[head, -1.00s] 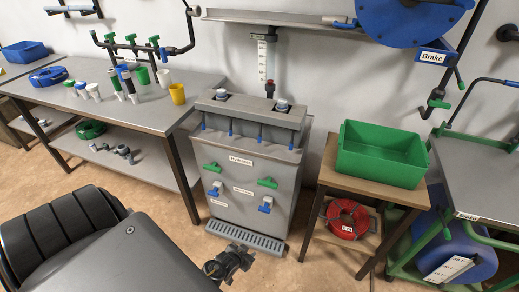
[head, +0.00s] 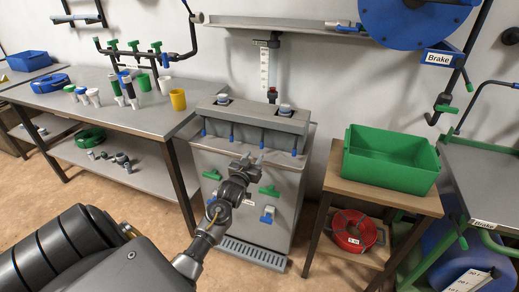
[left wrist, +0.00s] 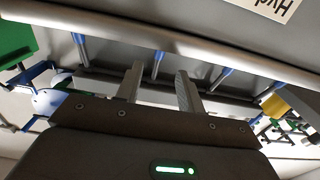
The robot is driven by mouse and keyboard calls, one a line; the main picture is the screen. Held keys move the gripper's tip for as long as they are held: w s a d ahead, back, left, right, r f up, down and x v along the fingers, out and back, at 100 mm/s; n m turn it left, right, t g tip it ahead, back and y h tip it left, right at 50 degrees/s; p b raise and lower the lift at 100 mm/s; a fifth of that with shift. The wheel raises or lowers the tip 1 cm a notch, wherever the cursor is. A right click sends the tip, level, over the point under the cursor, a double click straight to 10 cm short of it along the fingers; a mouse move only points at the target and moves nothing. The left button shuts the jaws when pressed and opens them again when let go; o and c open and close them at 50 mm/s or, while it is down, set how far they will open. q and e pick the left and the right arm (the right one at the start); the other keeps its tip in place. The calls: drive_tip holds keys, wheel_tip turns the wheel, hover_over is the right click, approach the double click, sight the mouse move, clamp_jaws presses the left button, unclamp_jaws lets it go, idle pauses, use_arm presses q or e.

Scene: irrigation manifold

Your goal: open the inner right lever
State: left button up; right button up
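The grey manifold cabinet (head: 250,120) has a row of several thin blue-ended levers along its upper front. The inner right lever (head: 263,139) is the third from the left in the head view and points down like its neighbours. In the left wrist view, where the scene is turned over, this lever (left wrist: 158,63) shows in line with the gap between the fingers. My left gripper (head: 254,157) is open and empty, in front of the cabinet just below this lever. Contact between fingers and lever cannot be told. My right gripper is not in view.
Neighbouring levers stand close on both sides, the outer right one (head: 295,148) and inner left one (head: 232,132). Green handles (head: 269,190) and a blue-and-white tap (head: 267,214) sit lower on the front. A green crate (head: 390,179) stands on a small table at right.

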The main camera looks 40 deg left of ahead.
sight(261, 146)
use_arm(q)
drive_tip(key=x, duration=0.6)
drive_tip(key=shift+w+a, duration=0.2)
drive_tip(key=shift+w, duration=0.15)
clamp_jaws()
